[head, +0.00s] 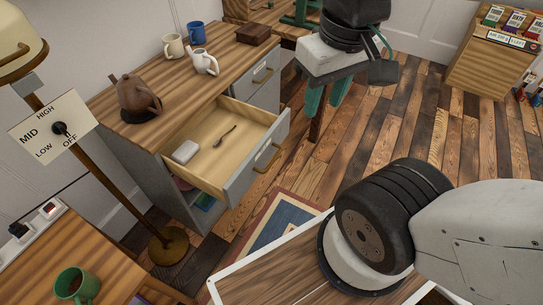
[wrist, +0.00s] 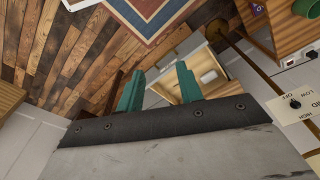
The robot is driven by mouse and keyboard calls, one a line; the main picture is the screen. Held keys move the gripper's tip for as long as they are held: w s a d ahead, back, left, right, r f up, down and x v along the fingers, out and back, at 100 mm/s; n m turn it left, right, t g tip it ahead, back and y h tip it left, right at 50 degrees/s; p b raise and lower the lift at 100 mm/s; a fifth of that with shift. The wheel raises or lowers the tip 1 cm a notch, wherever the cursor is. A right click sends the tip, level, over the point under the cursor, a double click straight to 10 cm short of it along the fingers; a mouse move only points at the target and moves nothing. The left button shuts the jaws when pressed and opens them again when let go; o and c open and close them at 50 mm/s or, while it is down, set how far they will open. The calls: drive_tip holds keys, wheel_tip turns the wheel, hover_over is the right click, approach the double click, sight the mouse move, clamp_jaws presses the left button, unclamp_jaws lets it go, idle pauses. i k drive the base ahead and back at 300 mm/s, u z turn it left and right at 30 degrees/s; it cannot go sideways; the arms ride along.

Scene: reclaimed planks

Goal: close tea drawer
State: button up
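The open drawer (head: 238,165) sticks out from the wooden-topped cabinet (head: 185,85), with a grey front and a brass handle (head: 267,158). Inside lie a small white box (head: 186,151) and a dark spoon-like utensil (head: 224,136). My gripper (head: 326,103) hangs to the right of the drawer front, above the floor and apart from it. In the wrist view its two teal fingers (wrist: 157,75) are spread with nothing between them. Part of the open drawer shows behind the fingers there (wrist: 208,76); its handle is hard to make out.
A closed drawer (head: 264,74) is beside the open one. A brown teapot (head: 137,97), a white jug (head: 203,62), mugs and a brown box (head: 253,34) stand on the cabinet top. A lamp pole (head: 110,180) stands at left. Plank floor (head: 350,135) is clear beyond the drawer front.

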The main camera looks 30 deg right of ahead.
sight(226, 172)
drive_tip(key=i, duration=0.45)
drive_tip(key=k, duration=1.65)
drive_tip(key=u, duration=1.15)
drive_tip(key=i, duration=1.65)
drive_tip(key=z, duration=0.9)
